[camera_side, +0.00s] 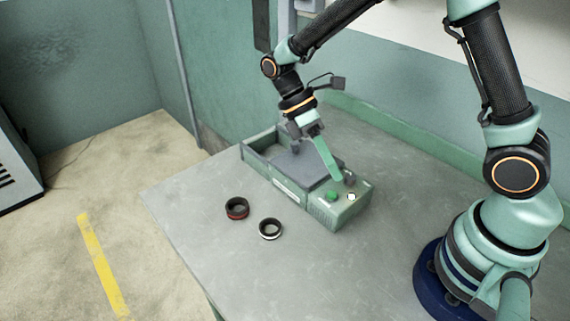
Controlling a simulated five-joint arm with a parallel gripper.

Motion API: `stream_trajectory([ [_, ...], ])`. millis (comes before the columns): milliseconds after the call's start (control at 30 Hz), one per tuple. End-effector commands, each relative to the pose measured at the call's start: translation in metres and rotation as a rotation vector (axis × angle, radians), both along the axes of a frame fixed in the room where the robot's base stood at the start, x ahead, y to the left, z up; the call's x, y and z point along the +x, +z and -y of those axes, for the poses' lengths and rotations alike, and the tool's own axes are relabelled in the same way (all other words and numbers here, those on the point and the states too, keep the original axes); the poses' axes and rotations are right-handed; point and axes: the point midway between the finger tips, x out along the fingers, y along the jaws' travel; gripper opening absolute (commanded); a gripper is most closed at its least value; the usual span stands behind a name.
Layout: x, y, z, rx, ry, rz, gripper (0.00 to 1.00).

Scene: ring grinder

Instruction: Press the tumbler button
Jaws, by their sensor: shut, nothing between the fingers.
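The ring grinder (284,188) is a grey-green box on the table. Its right end carries a control panel with a green button (331,196), a white button (351,197) and a dark knob-like part (350,180). I cannot tell which of these is the tumbler button. My gripper (337,177) is shut and empty. Its green fingers slant down to the right, with the tips just above or at the panel, behind the green button. I cannot tell whether the tips touch anything.
Two dark rings lie on the grey table (200,205) in front of the grinder: one with a red band (237,208), one with a white band (270,229). The table's front is otherwise clear. A green wall stands close behind the grinder.

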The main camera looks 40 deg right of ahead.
Motion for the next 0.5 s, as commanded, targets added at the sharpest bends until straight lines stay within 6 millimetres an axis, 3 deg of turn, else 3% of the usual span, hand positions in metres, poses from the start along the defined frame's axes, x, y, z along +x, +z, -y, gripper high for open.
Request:
stream_trajectory([
  [200,0.000,0.018,0.000,0.000,0.000,0.001,0.00],
  [500,0.000,0.022,0.000,0.000,0.000,0.000,0.00],
])
